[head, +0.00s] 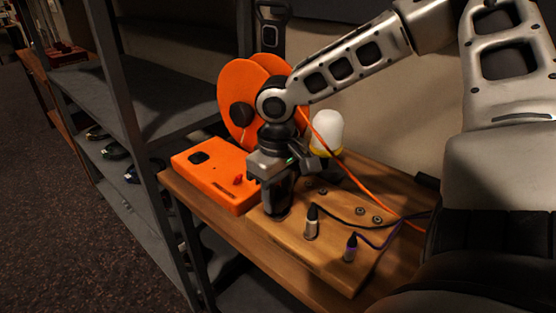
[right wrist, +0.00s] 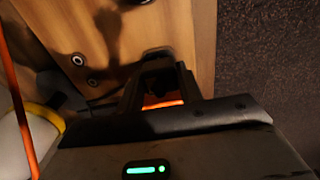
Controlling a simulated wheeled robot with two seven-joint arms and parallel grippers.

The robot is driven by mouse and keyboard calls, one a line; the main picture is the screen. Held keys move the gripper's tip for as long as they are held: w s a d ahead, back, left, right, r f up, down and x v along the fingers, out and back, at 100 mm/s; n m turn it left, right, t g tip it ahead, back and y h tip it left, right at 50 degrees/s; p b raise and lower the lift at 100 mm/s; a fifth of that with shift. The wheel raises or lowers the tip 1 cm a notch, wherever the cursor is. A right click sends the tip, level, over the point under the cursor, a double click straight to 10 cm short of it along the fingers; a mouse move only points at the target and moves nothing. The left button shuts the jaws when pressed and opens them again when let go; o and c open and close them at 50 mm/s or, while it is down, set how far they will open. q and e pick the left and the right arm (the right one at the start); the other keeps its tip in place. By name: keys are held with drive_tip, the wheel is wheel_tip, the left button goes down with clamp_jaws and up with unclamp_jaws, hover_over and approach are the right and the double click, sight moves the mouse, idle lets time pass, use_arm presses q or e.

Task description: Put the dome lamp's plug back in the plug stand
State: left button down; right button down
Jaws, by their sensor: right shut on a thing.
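The dome lamp (head: 328,128), with a white dome and a yellow ring, stands at the back of the desk; it shows partly in the right wrist view (right wrist: 40,135). The plug stand seems to be the wooden board (head: 335,265) with round sockets, also in the right wrist view (right wrist: 185,25). My right gripper (head: 278,203) points down over the board's left part. It is shut on a mostly hidden plug with an orange band (right wrist: 163,104). I cannot tell whether the plug's tip touches the board. My left gripper is not in view.
A white-banded plug (head: 311,224) and a purple-banded plug (head: 350,248) stand upright on the board, with cords running right. An orange box (head: 212,177) is left of my gripper, an orange reel (head: 237,85) behind. Grey shelving (head: 110,100) stands left.

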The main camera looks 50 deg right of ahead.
use_arm(q)
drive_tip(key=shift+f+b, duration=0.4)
drive_tip(key=shift+b, duration=0.05)
use_arm(e)
drive_tip(key=shift+f, duration=0.6)
drive_tip(key=c, duration=0.9)
unclamp_jaws()
drive_tip(key=shift+o, duration=0.2)
use_arm(q)
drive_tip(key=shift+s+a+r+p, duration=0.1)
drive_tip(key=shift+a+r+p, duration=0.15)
drive_tip(key=shift+p, duration=0.8)
use_arm(e)
wheel_tip(320, 180, up, 16)
